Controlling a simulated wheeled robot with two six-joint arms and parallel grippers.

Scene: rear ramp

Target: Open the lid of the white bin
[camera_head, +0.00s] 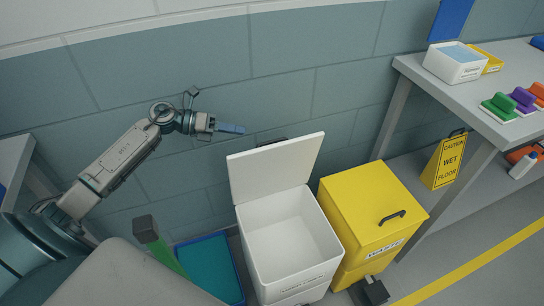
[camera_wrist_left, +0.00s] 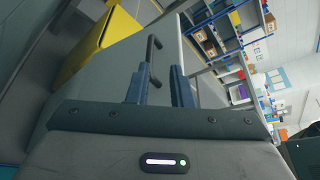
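The white bin (camera_head: 256,243) stands against the wall with its lid (camera_head: 275,168) raised nearly upright at the back, so its empty-looking inside shows. The lid's dark handle (camera_head: 271,141) just shows behind the top edge. In the left wrist view the black handle (camera_wrist_left: 152,58) lies ahead of the fingertips. My left gripper (camera_head: 232,129) is behind and above the lid's left corner, near the wall. In the left wrist view its two blue fingers (camera_wrist_left: 160,88) are apart with nothing held. Whether a finger touches the lid cannot be told. My right gripper is not in view.
A yellow waste bin (camera_head: 365,205) with a black handle stands right beside the white bin. A blue-rimmed tray (camera_head: 213,262) and a green post (camera_head: 158,245) are at left. A grey bench (camera_head: 480,110) with a caution sign (camera_head: 444,160) is at right. The wall is close behind.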

